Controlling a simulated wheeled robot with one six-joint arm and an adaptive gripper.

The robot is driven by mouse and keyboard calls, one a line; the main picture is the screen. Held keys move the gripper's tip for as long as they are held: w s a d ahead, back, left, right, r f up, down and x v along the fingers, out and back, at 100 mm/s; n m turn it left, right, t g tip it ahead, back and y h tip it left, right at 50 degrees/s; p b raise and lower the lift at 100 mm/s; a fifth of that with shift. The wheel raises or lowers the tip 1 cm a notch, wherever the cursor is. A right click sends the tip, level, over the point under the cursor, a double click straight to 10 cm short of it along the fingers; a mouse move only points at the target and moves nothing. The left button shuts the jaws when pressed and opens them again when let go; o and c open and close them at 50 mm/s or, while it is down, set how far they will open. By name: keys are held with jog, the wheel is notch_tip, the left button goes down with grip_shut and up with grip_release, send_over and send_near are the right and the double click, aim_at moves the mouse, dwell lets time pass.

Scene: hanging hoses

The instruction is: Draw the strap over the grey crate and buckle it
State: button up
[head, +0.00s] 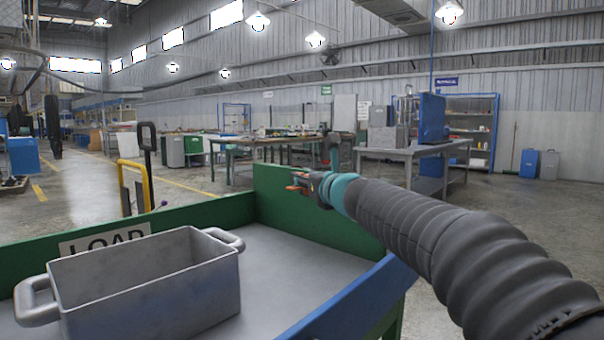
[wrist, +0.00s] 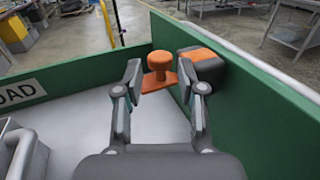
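The grey crate (head: 150,285) stands on the tray at lower left in the head view, with a looped handle at each end. A part of it shows at the lower left of the wrist view (wrist: 15,150). In the wrist view an orange knob on a flat orange tab (wrist: 160,63) sits beside a dark box with an orange stripe (wrist: 205,62) at the green wall. My gripper (wrist: 160,80) is open, with a finger on either side of the orange tab. I cannot tell whether either finger touches it. No length of strap and no buckle show clearly.
Green walls (head: 300,213) and a blue edge (head: 350,300) border the grey tray floor (head: 285,265), which is clear right of the crate. A LOAD sign (head: 105,238) is on the wall behind the crate. Workbenches (head: 415,155) stand farther off.

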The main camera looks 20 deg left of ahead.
jog(key=shift+x, duration=1.2)
grip_shut()
